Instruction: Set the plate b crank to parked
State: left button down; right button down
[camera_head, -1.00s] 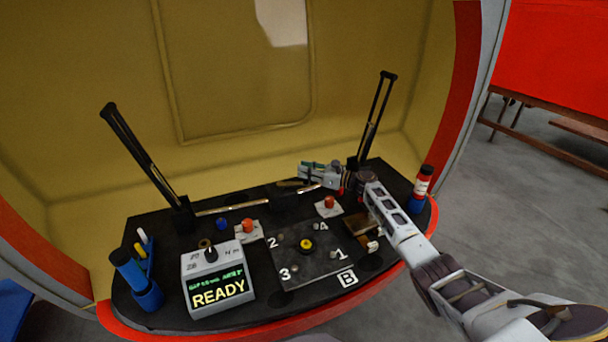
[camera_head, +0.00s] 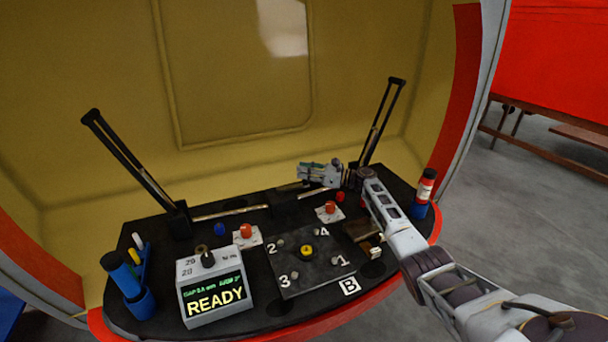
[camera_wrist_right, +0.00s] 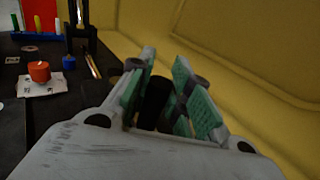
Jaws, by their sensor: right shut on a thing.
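My right gripper (camera_head: 304,172) reaches in from the right to the back of the black bench. In the right wrist view its green-padded fingers (camera_wrist_right: 165,70) stand on either side of a black cylindrical handle (camera_wrist_right: 155,103) and are shut on it. The handle's lower end is hidden behind the gripper body, and I cannot tell for certain that it is the crank. Plate B (camera_head: 290,287), a dark square with marks 1 to 4 and a yellow-ringed knob (camera_head: 306,251) at its middle, lies at the front of the bench. My left gripper is not in view.
A grey box reading READY (camera_head: 214,301) stands left of plate B. Red buttons on white pads (camera_head: 328,208) sit behind the plate. Tall black slotted posts (camera_head: 135,160) rise at left and right. A blue holder with a bottle (camera_head: 424,190) stands at the right edge.

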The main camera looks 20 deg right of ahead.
jog(key=shift+w+d+r+b, duration=0.15)
jog(key=shift+w+b, duration=0.2)
jog(key=shift+w, duration=0.25)
jog(key=c, duration=1.3)
grip_release()
jog(key=v, duration=1.2)
